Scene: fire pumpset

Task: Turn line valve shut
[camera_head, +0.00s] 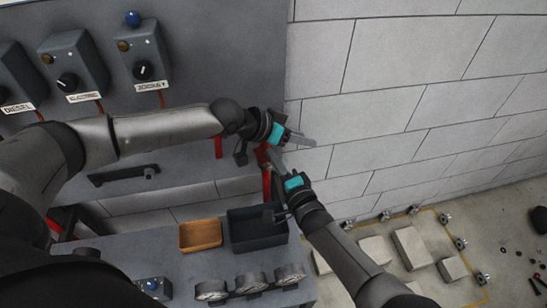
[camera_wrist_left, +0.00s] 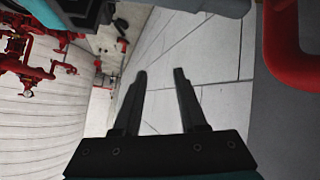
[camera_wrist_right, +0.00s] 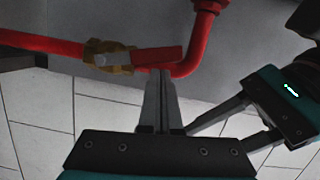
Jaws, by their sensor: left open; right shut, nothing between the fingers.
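The line valve shows in the right wrist view as a brass body (camera_wrist_right: 108,52) on a red pipe (camera_wrist_right: 50,43), with a red lever (camera_wrist_right: 158,55) lying roughly along the pipe. My right gripper (camera_wrist_right: 160,75) is shut and empty, its tips just below the lever's red part; I cannot tell whether they touch it. In the head view my right gripper (camera_head: 280,163) is beside the red pipe (camera_head: 266,175), where the valve is mostly hidden. My left gripper (camera_head: 308,142) is open and empty, just above and right of the right one. Its spread fingers show in the left wrist view (camera_wrist_left: 160,75).
A grey panel with control boxes (camera_head: 145,60) fills the upper left. A bench holds an orange tray (camera_head: 200,235), a dark tray (camera_head: 259,234) and several gauges (camera_head: 250,281). Blocks (camera_head: 412,248) lie on the floor at right. The two grippers are close together, leaving little room between.

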